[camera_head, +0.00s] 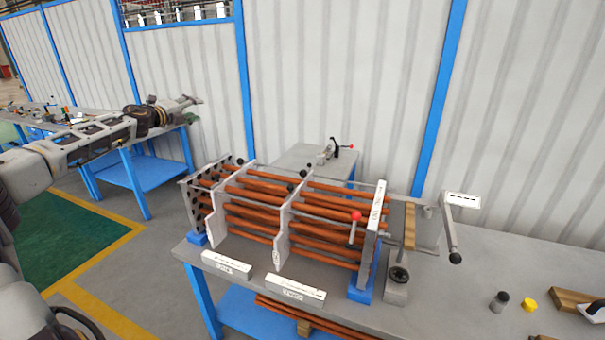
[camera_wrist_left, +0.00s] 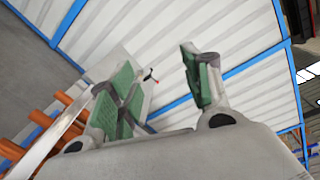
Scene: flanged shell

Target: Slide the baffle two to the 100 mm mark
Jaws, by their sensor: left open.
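A rack of long copper-coloured tubes (camera_head: 255,213) stands on the table, passing through upright grey plates. One baffle plate (camera_head: 215,212) stands near the left end, and another (camera_head: 282,235) stands near the middle. Its small label is too small to read, so I cannot tell which is baffle two. No 100 mm mark is readable. My left gripper (camera_head: 194,101) is open and empty, above and behind the rack's left end, apart from the plates. In the left wrist view its green-padded fingers (camera_wrist_left: 158,88) are spread with nothing between them. My right gripper is out of view.
A perforated end plate (camera_head: 195,213) closes the rack's left; a labelled plate (camera_head: 373,225) and a crank handle (camera_head: 452,232) stand right. Two labelled blocks, one left (camera_head: 227,265) and one right (camera_head: 296,289), lie in front. A red-knobbed lever (camera_head: 354,228) stands by the right plate.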

